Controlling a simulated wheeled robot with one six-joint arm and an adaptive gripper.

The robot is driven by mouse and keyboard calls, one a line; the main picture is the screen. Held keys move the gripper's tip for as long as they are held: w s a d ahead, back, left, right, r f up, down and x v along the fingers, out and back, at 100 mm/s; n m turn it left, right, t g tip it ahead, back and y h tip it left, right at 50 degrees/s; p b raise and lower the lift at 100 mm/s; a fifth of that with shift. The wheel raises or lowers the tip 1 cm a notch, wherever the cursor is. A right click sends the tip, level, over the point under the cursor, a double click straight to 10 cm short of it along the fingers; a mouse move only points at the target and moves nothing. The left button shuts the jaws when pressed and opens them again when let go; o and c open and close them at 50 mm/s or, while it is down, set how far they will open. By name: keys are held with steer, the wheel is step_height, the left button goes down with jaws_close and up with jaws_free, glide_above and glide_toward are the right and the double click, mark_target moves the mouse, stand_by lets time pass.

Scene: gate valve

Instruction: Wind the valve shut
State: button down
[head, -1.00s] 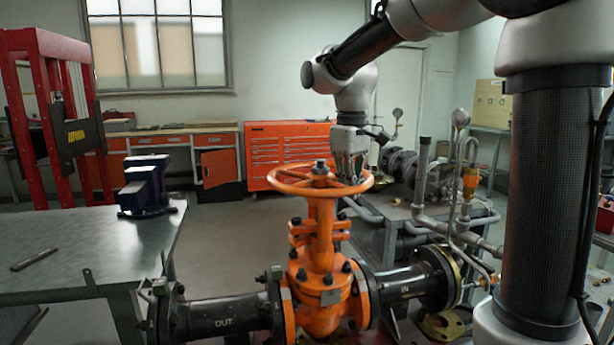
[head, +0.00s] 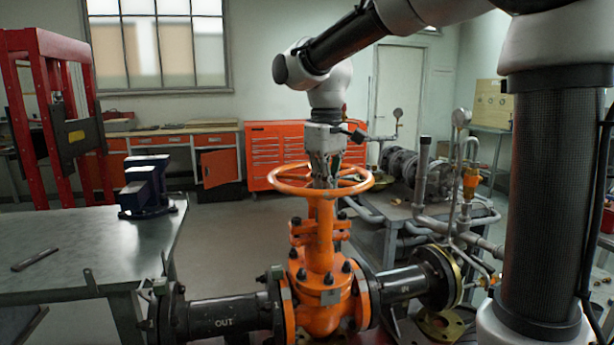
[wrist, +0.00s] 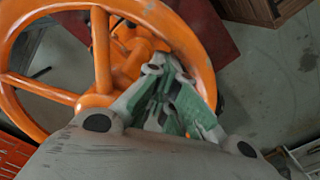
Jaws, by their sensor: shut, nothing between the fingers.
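The orange gate valve (head: 320,235) stands upright in the pipe line, between black flanged pipes marked OUT and IN. Its orange spoked handwheel (head: 284,185) lies level on top; in the wrist view the wheel (wrist: 103,50) shows its rim, spokes and hub. My gripper (head: 323,184) points down at the wheel, around its middle in the head view, and hides the stem nut. In the wrist view my gripper's green-padded fingers (wrist: 165,68) are shut with nothing between them, beside the hub and inside the rim. Whether they touch a spoke or the rim I cannot tell.
A grey metal table (head: 90,245) with a blue vise (head: 146,188) stands at the left. Grey pipework with a gauge (head: 461,118) rises on the right. A red press frame (head: 55,110) and an orange tool cabinet (head: 278,150) are behind.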

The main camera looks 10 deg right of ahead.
step_height(320, 180, up, 6)
steer(key=s+d+f+m+t, duration=0.2)
steer(key=s+d+m, duration=0.1)
steer(key=s+d, duration=0.7)
steer(key=s+d+f+m+t, duration=0.2)
steer(key=s+d+f+m, duration=0.1)
steer(key=s+d+f, duration=0.3)
steer(key=s+f, duration=0.2)
steer(key=s, duration=0.2)
steer(key=shift+s, duration=0.15)
